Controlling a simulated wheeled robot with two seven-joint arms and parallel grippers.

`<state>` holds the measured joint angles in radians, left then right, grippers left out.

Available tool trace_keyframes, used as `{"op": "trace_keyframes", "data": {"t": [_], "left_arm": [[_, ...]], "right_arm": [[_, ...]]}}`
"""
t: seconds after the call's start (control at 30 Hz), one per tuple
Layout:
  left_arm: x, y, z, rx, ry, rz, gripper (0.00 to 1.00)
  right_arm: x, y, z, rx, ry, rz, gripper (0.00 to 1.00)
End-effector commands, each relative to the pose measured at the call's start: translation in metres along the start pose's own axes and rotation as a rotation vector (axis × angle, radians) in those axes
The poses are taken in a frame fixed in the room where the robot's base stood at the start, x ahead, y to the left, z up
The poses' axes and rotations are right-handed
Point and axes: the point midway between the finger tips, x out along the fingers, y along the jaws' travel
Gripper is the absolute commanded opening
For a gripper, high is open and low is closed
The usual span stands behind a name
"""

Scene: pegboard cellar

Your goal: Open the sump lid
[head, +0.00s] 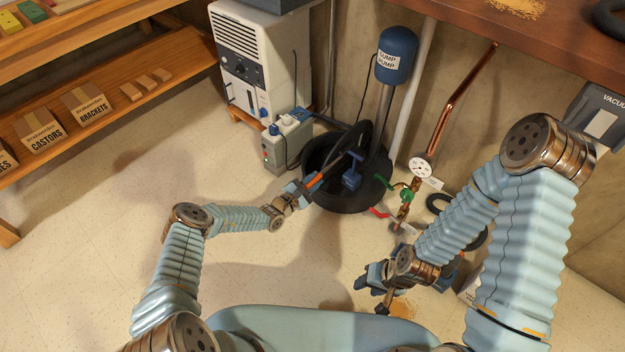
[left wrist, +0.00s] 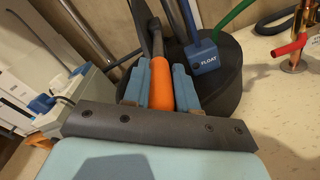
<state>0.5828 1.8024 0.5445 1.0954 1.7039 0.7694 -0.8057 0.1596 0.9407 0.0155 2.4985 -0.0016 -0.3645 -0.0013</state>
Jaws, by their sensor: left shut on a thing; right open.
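The black round sump (head: 345,198) sits on the floor below the blue sump pump (head: 397,55). A dark curved plate, which looks like its lid (head: 364,136), stands tilted up beside the pump pipe, with a dark opening to its left. My left gripper (head: 308,187) is shut on an orange handle (left wrist: 160,88) at the sump's front left. A dark bar runs on from the handle toward the sump; its far joint is unclear. My right gripper (head: 374,285) is open and empty, low over the floor, front right of the sump.
A blue float box (head: 352,179) hangs at the sump; its label reads in the left wrist view (left wrist: 203,55). A grey-blue unit (head: 284,140) and white appliance (head: 252,60) stand left. Copper piping with a gauge (head: 420,167) stands right. Floor at left is clear.

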Motion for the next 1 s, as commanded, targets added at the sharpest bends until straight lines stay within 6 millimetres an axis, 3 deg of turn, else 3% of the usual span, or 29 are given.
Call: {"op": "trace_keyframes", "data": {"t": [0.3,0.33,0.47,0.8,1.0], "left_arm": [[-0.001,-0.004,-0.002,-0.005,0.005,-0.008,0.0],[-0.001,-0.004,-0.002,-0.005,0.005,-0.008,0.31],[-0.001,-0.003,-0.002,-0.003,0.004,-0.005,0.51],[-0.004,-0.001,-0.001,-0.002,0.003,-0.002,0.53],[-0.036,0.002,0.0,-0.004,0.005,-0.001,0.53]], "right_arm": [[0.001,0.0,0.0,0.0,0.0,0.0,0.43],[0.001,0.0,0.0,0.0,0.0,0.0,0.43],[0.001,0.0,0.0,0.0,0.0,0.0,0.43],[-0.001,-0.001,0.0,0.0,0.0,0.0,0.43],[-0.01,-0.007,0.002,-0.004,-0.004,-0.004,0.43]]}}
